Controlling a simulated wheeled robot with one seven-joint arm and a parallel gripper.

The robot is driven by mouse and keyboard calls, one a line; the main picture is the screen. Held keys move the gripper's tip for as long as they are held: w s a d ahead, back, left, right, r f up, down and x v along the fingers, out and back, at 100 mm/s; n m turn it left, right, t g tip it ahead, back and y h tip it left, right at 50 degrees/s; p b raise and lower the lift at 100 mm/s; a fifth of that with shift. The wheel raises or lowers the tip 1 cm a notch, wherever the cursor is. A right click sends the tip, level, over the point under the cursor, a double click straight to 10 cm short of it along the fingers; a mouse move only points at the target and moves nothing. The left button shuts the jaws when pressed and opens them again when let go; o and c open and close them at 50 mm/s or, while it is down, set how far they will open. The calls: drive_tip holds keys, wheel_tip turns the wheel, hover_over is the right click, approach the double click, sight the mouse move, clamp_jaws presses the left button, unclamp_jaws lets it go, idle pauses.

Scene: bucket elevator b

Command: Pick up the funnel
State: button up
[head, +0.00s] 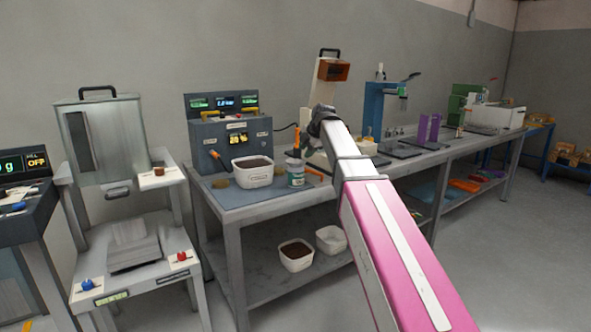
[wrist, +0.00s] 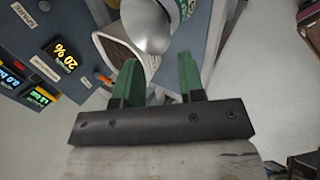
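In the wrist view, a smooth silver, rounded metal piece (wrist: 147,26) lies just beyond my fingertips. It looks like the funnel, but its full shape is cut off by the top edge. A white and green tub (head: 296,174) stands on the bench's blue mat, and its label shows beside the metal piece in the wrist view (wrist: 187,8). My gripper (wrist: 158,68) has two green fingers spread apart with nothing between them. In the head view my arm reaches over the bench, and my fingertips cannot be made out clearly.
A white bin of brown material (head: 252,176) stands left of the tub, in front of a grey control box (head: 222,132) with lit displays. Two more white bins sit on the lower shelf (head: 296,257). A blue stand (head: 374,108) is to the right. Open floor lies in front.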

drive_tip(key=x, duration=0.7)
drive_tip(key=shift+s+d+f, duration=0.15)
drive_tip(key=shift+d+f, duration=0.05)
drive_tip(key=shift+d, duration=0.15)
clamp_jaws()
